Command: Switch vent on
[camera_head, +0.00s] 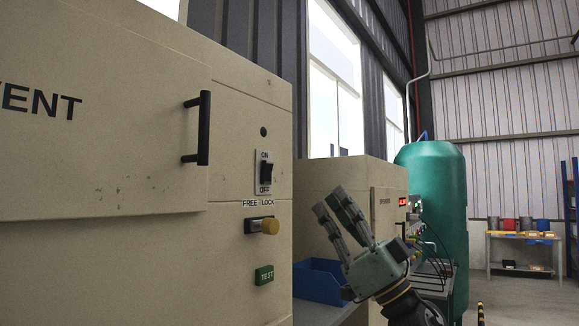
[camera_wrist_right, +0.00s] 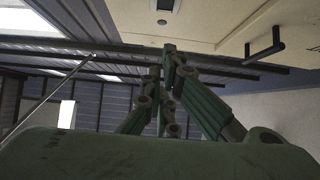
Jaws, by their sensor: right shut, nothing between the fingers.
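The beige cabinet (camera_head: 110,150) marked VENT fills the left of the head view. Its black rocker switch (camera_head: 266,173) sits on a pale plate between the words ON and OFF; I cannot tell which way it is tipped. The switch plate (camera_wrist_right: 165,5) is cut off at the top edge of the wrist view. My right gripper (camera_head: 330,202) is shut and empty, to the right of the switch and a little lower, apart from the panel. The wrist view shows its fingertips (camera_wrist_right: 170,52) together. My left gripper is not in view.
A black handle (camera_head: 203,128) sticks out left of the switch. A blue bin (camera_head: 320,281), a second beige cabinet (camera_head: 350,180) and a green tank (camera_head: 440,210) stand to the right.

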